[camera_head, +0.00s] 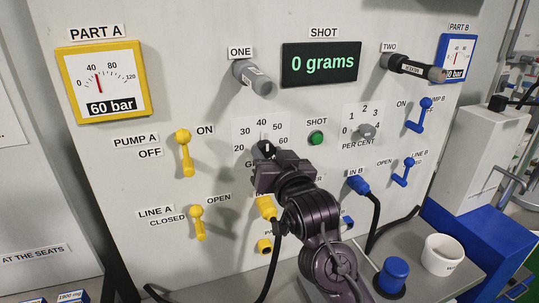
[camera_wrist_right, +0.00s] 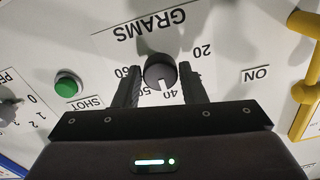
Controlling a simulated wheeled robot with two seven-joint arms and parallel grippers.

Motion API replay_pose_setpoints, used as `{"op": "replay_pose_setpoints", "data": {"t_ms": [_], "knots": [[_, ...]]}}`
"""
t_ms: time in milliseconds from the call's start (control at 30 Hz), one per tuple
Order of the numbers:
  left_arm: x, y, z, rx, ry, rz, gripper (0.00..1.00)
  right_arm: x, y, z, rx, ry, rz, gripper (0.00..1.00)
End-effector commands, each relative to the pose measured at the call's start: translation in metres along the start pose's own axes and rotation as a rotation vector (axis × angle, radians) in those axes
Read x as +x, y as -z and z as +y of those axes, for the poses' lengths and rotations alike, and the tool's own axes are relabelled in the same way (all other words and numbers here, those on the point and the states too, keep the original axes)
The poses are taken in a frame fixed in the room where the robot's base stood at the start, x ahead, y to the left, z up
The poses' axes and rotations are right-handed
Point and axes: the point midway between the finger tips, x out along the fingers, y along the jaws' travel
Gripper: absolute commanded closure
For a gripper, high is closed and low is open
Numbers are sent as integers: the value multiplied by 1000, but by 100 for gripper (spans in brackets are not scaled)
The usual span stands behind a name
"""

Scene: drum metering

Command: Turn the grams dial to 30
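The grams dial is a dark round knob (camera_wrist_right: 160,70) with a white pointer line, seen upside down in the right wrist view. My left gripper is not in view.
A green SHOT button (camera_head: 316,138) and a per cent dial (camera_head: 366,131) are right of the grams dial. A grey nozzle ONE (camera_head: 256,80) sticks out above. Yellow levers (camera_head: 185,152) stand at left. The display (camera_head: 320,63) reads 0 grams.

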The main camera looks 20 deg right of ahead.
Motion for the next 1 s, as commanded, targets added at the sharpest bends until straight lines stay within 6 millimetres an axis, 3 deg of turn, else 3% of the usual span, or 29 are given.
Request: {"op": "replay_pose_setpoints", "data": {"t_ms": [33,200,567,1000], "knots": [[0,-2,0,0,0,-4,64,0,0,0,0,0,0,69],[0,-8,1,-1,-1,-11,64,0,0,0,0,0,0,88],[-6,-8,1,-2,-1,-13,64,0,1,0,-80,-1,-1,88],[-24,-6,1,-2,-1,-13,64,0,2,1,-425,-1,-1,88]]}}
